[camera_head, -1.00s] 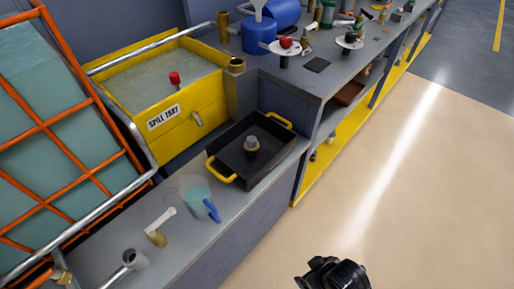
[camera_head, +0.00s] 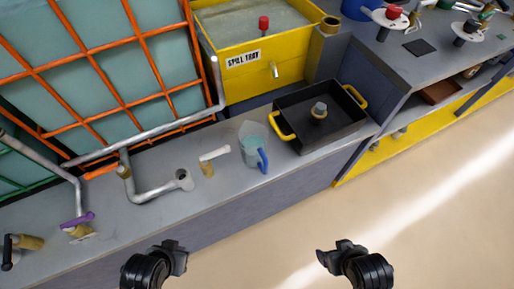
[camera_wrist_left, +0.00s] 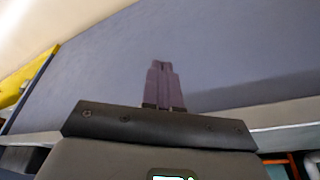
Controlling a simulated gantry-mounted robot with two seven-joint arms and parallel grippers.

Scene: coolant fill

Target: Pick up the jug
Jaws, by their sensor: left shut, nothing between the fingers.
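The jug (camera_head: 252,150) is clear, with pale blue-green at its lower part and a blue handle (camera_head: 262,160) toward the front right. It stands upright on the grey bench, just left of the black tray. My left gripper (camera_head: 180,256) is in front of the bench, below and left of the jug, apart from it. In the left wrist view its fingers (camera_wrist_left: 162,85) are together and empty, before a plain grey panel. My right gripper (camera_head: 333,257) hangs over the floor, in front and right of the jug; its jaw opening is unclear.
The black tray (camera_head: 345,132) with yellow handles holds a small capped object (camera_head: 319,110). A white-handled tap (camera_head: 208,162) and an open pipe end (camera_head: 184,180) stand left of the jug. A yellow spill tray (camera_head: 242,83) and orange-caged tank (camera_head: 103,75) are behind. The bench front strip is clear.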

